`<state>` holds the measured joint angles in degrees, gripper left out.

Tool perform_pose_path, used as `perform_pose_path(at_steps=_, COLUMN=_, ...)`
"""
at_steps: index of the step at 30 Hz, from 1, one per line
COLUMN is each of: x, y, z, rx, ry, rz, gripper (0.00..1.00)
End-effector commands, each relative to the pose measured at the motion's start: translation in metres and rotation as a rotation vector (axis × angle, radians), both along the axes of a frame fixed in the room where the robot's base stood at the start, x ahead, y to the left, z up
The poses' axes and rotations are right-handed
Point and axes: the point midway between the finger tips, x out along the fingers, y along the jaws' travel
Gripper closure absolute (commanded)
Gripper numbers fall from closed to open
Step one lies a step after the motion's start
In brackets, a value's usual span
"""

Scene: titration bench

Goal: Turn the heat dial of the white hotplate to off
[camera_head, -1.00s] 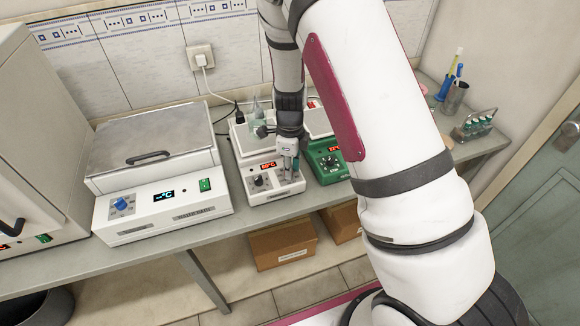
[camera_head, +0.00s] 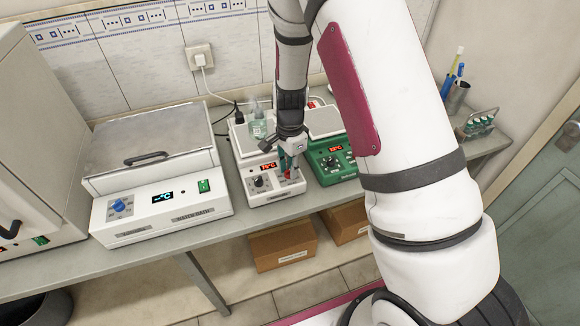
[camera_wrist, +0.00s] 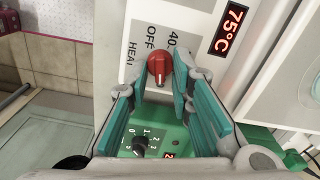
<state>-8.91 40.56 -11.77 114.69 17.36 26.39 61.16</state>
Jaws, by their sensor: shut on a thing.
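The white hotplate (camera_head: 271,197) stands on the bench between the water bath and the green hotplate. Its display (camera_wrist: 230,27) reads 75°C in the wrist view. The red heat dial (camera_wrist: 159,68) is on its front panel, beside the printed words OFF and HEAT and the number 40. The dial's white mark faces the lower side in the wrist view. My gripper (camera_head: 289,173) is at the right part of this panel, with its teal-padded fingers (camera_wrist: 204,105) shut around the dial. In the head view the fingers hide most of the dial.
The green hotplate (camera_head: 333,170) with its black dial (camera_wrist: 140,144) is close beside my gripper. A black knob (camera_head: 259,182) is left of it on the white panel. A glass vessel (camera_head: 258,129) stands on the white hotplate. The water bath (camera_head: 160,212) is further left.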

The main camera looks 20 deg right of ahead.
Motion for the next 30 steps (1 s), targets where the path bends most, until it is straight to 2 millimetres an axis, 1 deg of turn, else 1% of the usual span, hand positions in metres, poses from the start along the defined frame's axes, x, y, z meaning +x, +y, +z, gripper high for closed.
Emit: perform_pose_path(at_steps=30, x=0.0037, y=0.0028, z=-0.0003, rx=0.001, ry=-0.001, rz=0.966, gripper=1.0)
